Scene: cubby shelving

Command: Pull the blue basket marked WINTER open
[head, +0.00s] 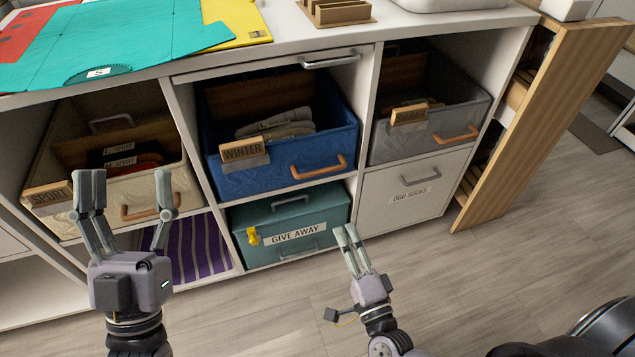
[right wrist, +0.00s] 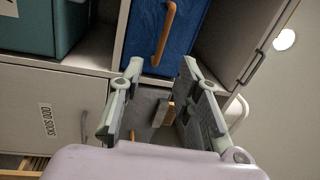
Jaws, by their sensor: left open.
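The blue basket (head: 270,178) marked WINTER sits in the upper middle cubby, its top open and folded pale items inside. Its WINTER tag (head: 242,151) is at the front left and its orange handle (head: 320,168) at the front right. In the right wrist view the blue basket (right wrist: 180,40) and its handle (right wrist: 165,35) show beyond the fingertips. My right gripper (head: 346,230) is open and empty, below and apart from the handle; it also shows in the right wrist view (right wrist: 160,65). My left gripper (head: 127,182) is open and empty before the beige basket (head: 110,199).
The grey SUMMER basket (head: 425,138) is right of the blue one. Below are the teal GIVE AWAY box (head: 300,215) and the ODD SOCKS drawer (head: 405,200). A wooden pull-out panel (head: 540,110) stands out at right. The floor (head: 480,270) is clear at centre right.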

